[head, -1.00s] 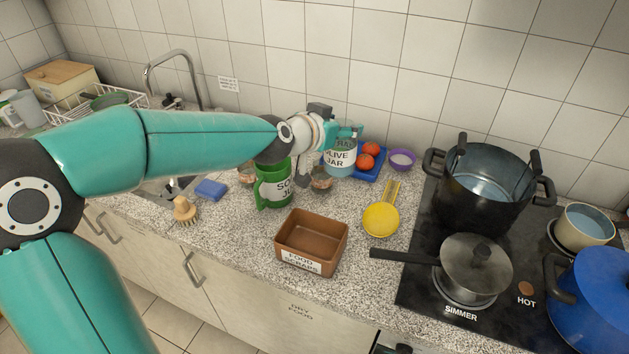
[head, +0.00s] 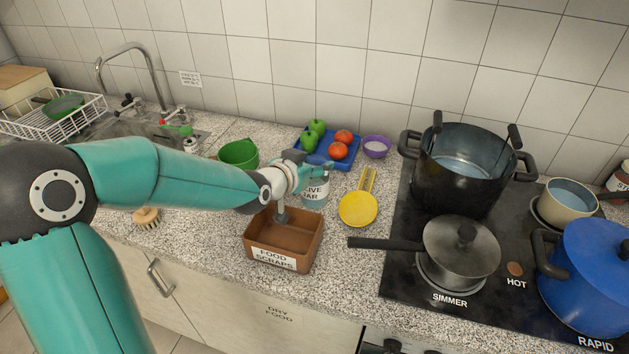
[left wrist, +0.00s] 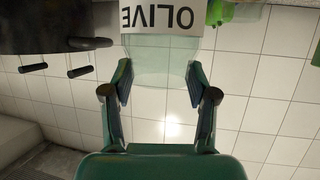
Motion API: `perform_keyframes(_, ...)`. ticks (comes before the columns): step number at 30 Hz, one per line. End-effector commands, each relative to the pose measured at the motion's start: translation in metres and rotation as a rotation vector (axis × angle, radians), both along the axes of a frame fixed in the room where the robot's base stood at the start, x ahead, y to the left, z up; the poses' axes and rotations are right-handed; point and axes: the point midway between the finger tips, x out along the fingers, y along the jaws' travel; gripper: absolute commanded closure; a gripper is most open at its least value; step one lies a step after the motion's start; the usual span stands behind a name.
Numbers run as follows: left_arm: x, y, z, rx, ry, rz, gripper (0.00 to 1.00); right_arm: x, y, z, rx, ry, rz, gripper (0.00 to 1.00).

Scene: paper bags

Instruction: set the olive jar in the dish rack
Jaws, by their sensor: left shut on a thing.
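The olive jar (head: 316,190) is a pale, clear jar with a white label; it shows between the food scraps box and the blue tray. My left gripper (head: 312,168) is shut on it from above and partly hides it. In the left wrist view the jar (left wrist: 160,60) sits between the two fingers (left wrist: 160,85), its OLIVE label upside down in the picture. I cannot tell whether the jar touches the counter. The white wire dish rack (head: 50,122) stands at the far left beyond the sink, with a green pan or bowl (head: 64,105) in it. My right gripper is not in view.
The brown food scraps box (head: 270,258) is close in front of the jar. The faucet (head: 135,65) rises beside the rack. Pots stand on the stove right.

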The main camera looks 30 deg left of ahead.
Motion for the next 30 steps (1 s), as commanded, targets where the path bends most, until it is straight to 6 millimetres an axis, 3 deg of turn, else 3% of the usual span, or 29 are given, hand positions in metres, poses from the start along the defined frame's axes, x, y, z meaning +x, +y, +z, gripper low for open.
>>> perform_keyframes(12, 0.0, 0.0, -0.043, 0.0, -0.002, 0.0, 1.0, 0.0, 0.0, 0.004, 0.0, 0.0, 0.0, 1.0)
perform_keyframes(24, 0.0, 0.0, -0.047, 0.0, -0.005, 0.0, 1.0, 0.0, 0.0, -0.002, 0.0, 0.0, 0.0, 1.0)
perform_keyframes(25, 0.0, 0.0, -0.047, 0.0, -0.002, 0.0, 0.37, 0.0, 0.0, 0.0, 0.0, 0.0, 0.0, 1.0)
perform_keyframes(28, 0.0, 0.0, -0.047, 0.0, -0.001, 0.0, 0.2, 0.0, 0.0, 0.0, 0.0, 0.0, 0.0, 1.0)
perform_keyframes(30, 0.0, 0.0, -0.046, 0.0, -0.001, 0.0, 0.17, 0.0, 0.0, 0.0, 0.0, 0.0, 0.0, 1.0)
